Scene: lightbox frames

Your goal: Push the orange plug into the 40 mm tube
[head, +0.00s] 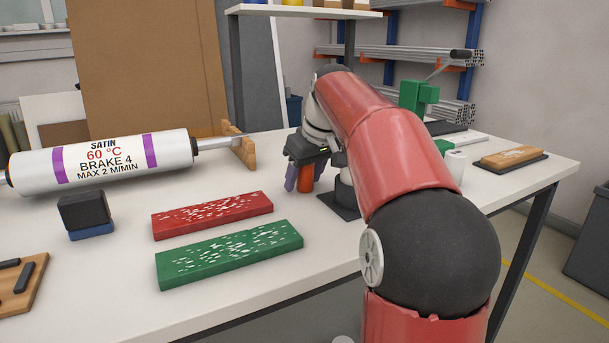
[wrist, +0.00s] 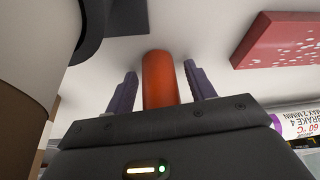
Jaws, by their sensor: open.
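The orange plug (head: 305,181) is upright between the purple fingers of my gripper (head: 305,175). In the wrist view the plug (wrist: 161,82) stands between the two fingers with a gap on each side, so my gripper (wrist: 159,70) is open around it. The plug's lower end appears to be at the white table top. Just right of it in the head view, a dark cylinder (head: 346,190) rises from a dark base plate. It may be the 40 mm tube, but my arm hides part of it and its opening does not show.
A red block (head: 212,215) and a green block (head: 229,254) lie in front on the table (head: 120,295). A large white roller (head: 103,160) rests at the left, behind a black-and-blue block (head: 85,213). A wooden block (head: 512,156) lies far right.

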